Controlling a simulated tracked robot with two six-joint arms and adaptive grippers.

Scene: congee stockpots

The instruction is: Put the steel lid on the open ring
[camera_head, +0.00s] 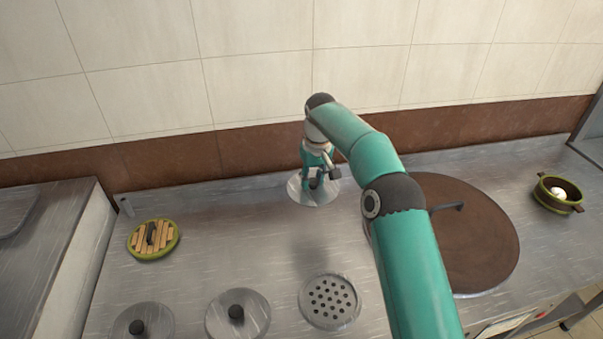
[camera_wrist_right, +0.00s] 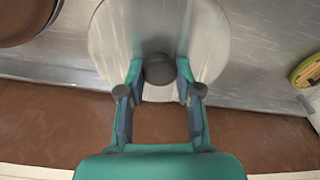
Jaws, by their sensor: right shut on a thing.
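The steel lid (camera_head: 300,193) is a shiny round disc with a dark knob, near the back of the counter. My right gripper (camera_head: 316,182) is shut on the lid's knob. In the right wrist view, the lid (camera_wrist_right: 120,40) spreads out beyond the fingers of my right gripper (camera_wrist_right: 159,82), with the knob between them. The lid looks raised, with a soft shadow on the counter in front of it. The open ring (camera_head: 331,301) is a round plate with several dark holes at the front, uncovered and apart from the lid. My left gripper is out of view.
Two knobbed steel lids (camera_head: 255,322) (camera_head: 160,316) lie left of the open ring. A green-rimmed slatted lid (camera_head: 153,239) lies at the left. A large brown round cover (camera_head: 480,245) is right of my arm. A green-rimmed pot (camera_head: 551,198) stands far right. The tiled wall closes the back.

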